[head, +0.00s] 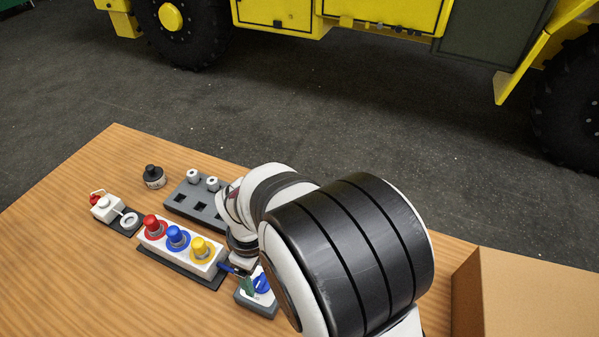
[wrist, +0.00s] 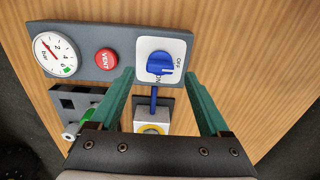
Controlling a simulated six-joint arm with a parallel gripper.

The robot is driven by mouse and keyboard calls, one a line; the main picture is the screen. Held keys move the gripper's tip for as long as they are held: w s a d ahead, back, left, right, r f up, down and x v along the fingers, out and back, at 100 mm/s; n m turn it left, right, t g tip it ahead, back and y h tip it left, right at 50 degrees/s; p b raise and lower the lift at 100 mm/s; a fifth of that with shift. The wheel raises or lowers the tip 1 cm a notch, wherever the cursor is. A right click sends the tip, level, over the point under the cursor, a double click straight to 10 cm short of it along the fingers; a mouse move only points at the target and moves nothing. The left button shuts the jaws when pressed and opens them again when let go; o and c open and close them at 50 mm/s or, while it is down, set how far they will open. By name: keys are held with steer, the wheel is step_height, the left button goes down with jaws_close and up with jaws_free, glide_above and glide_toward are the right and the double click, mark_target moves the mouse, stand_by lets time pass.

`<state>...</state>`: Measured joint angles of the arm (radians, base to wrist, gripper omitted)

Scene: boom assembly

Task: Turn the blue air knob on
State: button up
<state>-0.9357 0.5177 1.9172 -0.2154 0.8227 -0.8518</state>
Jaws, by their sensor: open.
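The blue air knob (wrist: 159,63) sits on a white square plate with OFF at its right and a partly covered ON below, in the wrist view. A small white mark shows on its lower right; I cannot tell exactly where it points. The knob also shows in the head view (head: 262,283), partly hidden by my arm. My gripper (wrist: 158,76) is open, its green fingers on either side of the knob's lower part, apart from it. I cannot tell their height above the panel.
The grey panel (wrist: 85,70) also bears a bar gauge (wrist: 55,55) and a red VENT button (wrist: 106,60). A blue lever (wrist: 154,100) on a white block stands between my fingers. Red, blue and yellow knobs (head: 178,237) stand left; a cardboard box (head: 530,290) stands right.

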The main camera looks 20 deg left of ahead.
mark_target(261, 282)
steer(key=shift+f, duration=1.45)
steer(key=shift+c, duration=0.2)
jaws_close()
